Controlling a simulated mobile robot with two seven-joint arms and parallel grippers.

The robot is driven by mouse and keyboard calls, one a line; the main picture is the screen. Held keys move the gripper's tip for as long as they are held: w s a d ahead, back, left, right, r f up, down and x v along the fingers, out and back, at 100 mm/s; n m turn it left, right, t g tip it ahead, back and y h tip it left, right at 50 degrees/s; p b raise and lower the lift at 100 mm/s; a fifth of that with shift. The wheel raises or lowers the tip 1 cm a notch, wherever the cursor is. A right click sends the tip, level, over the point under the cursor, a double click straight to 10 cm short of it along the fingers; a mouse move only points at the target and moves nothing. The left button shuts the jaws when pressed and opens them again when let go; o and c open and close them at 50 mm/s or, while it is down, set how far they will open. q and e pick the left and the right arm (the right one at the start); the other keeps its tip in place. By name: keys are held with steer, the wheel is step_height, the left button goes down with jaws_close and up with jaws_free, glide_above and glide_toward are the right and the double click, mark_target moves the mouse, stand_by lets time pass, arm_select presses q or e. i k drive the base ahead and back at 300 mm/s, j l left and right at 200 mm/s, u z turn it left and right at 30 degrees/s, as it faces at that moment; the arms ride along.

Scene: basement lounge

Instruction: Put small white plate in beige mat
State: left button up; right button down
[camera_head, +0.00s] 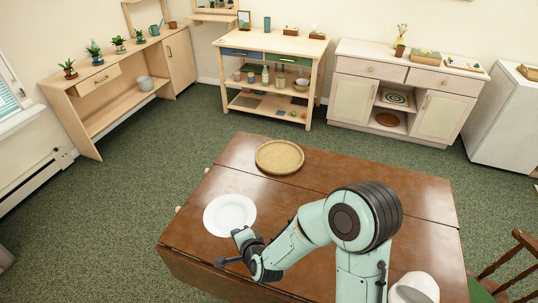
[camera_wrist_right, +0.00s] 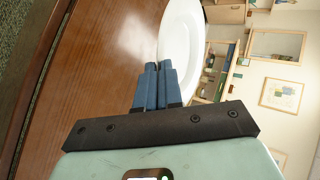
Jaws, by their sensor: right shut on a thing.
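The small white plate (camera_head: 229,213) is at the left end of the brown table, and its rim also shows in the right wrist view (camera_wrist_right: 184,42). My right gripper (camera_head: 240,236) is at the plate's near rim, with its blue fingers (camera_wrist_right: 158,68) closed on the edge. The plate looks about level; I cannot tell whether it touches the table. The round beige mat (camera_head: 279,157), with a raised-looking edge, lies behind and to the right of the plate, apart from it, with nothing on it. My left gripper is not in view.
The brown wooden table (camera_head: 380,180) has clear room around the mat and to its right. A white container (camera_head: 414,288) stands at the near right, beside my arm. A chair (camera_head: 510,262) is at the right. Shelves and cabinets line the walls beyond.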

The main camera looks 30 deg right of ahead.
mark_target(280, 157)
steer(key=i+j+u, duration=0.4)
steer(key=i+j, duration=0.35)
steer(key=i, duration=0.3)
steer(key=i+j, duration=0.1)
steer(key=i, duration=0.35)
steer(key=i+j, duration=0.15)
steer(key=i, duration=0.25)
steer(key=i+l+z, duration=0.1)
steer(key=i+z, duration=0.4)
steer(key=i+j+z, duration=0.15)
steer(key=i+z, duration=0.3)
steer(key=i, duration=0.2)
steer(key=i+z, duration=1.3)
steer(key=z, duration=0.15)
steer(key=i+z, duration=0.25)
steer(key=z, duration=0.15)
steer(key=i+j+z, duration=0.2)
steer(key=z, duration=0.25)
steer(key=i+j+z, duration=0.1)
steer(key=i+z, duration=0.25)
steer(key=i+j+z, duration=0.15)
steer(key=z, duration=0.2)
steer(key=i+j+z, duration=0.2)
steer(key=z, duration=0.15)
steer(key=i+j+z, duration=0.4)
steer(key=k, duration=0.1)
